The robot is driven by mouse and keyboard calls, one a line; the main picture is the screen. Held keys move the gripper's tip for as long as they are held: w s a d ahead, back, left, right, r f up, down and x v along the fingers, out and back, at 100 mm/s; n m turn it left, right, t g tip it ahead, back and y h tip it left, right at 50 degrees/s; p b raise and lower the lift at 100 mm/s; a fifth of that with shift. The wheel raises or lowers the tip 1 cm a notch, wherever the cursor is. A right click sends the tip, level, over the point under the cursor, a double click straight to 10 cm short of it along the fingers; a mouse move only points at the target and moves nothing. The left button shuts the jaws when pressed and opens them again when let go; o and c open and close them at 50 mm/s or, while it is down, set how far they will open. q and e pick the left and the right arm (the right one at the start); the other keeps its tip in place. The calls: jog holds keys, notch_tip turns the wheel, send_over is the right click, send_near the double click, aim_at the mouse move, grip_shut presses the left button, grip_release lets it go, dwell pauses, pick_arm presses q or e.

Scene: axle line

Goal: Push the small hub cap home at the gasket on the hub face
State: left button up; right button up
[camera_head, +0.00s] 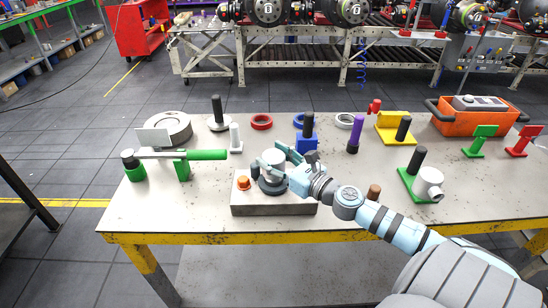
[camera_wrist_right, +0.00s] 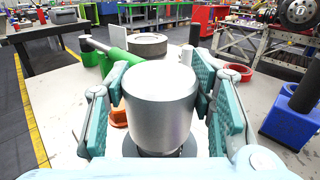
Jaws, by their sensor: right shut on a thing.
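The small hub cap, a plain silver cylinder (camera_head: 273,157), stands upright over the dark grey round hub (camera_head: 271,186) on the block. My right gripper (camera_head: 276,160) is shut on it from the right. In the right wrist view the cap (camera_wrist_right: 160,105) fills the middle, with a teal finger pad on each side. A dark round edge (camera_wrist_right: 160,153) shows just below the cap. The gasket cannot be made out, and the cap hides the contact with the hub face. My left gripper is not in view.
The hub block (camera_head: 275,209) has an orange part (camera_head: 243,183) on its left. A green stand (camera_head: 182,168) is left, a blue block (camera_head: 304,146) behind, a purple post (camera_head: 355,134) behind right, and a green-based white fitting (camera_head: 429,184) right. The table's front left is clear.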

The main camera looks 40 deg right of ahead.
dwell(0.4)
jog(key=shift+f+b, duration=1.55)
jog(key=shift+f, duration=0.05)
jog(key=o, duration=1.5)
notch_tip(320, 180, up, 10)
jog(key=shift+r, duration=0.1)
